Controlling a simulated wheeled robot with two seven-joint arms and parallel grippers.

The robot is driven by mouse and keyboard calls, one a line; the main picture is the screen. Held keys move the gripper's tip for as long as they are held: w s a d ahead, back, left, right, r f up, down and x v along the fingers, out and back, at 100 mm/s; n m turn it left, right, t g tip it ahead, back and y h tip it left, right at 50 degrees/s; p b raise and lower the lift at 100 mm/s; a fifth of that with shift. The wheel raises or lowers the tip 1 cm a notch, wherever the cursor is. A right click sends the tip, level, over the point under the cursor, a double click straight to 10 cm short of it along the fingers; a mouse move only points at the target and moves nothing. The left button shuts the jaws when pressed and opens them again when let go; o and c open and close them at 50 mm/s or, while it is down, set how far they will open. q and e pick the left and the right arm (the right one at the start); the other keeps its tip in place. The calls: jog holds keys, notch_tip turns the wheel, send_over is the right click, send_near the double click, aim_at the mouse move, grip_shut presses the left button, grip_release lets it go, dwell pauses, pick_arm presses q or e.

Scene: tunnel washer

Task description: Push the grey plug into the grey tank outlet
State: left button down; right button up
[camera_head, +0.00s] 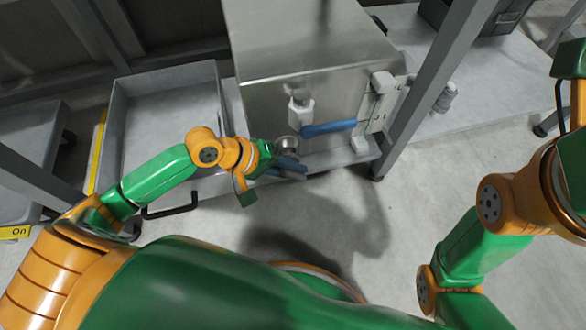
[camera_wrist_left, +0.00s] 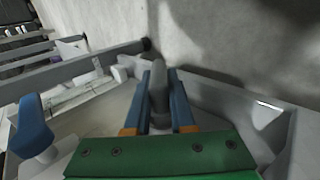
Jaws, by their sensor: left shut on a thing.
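In the left wrist view the fingers (camera_wrist_left: 168,103) are shut on a grey, round-ended piece, the grey plug (camera_wrist_left: 159,90). The plug is hidden in the head view. I cannot tell whether it touches the outlet or is in it. My right gripper is not in view; only parts of its arm show.
A valve (camera_head: 300,108) with a blue lever (camera_head: 328,128) sticks out of the tank front just above my left gripper. A grey tray (camera_head: 165,110) lies to the left. A metal post (camera_head: 430,75) stands to the right. The floor (camera_head: 345,220) in front is clear.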

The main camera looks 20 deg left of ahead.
pick_arm(q)
jog(key=shift+w+a, duration=0.2)
jog(key=shift+w, duration=0.1)
dwell(0.4)
jog(key=c, duration=0.7)
grip_release()
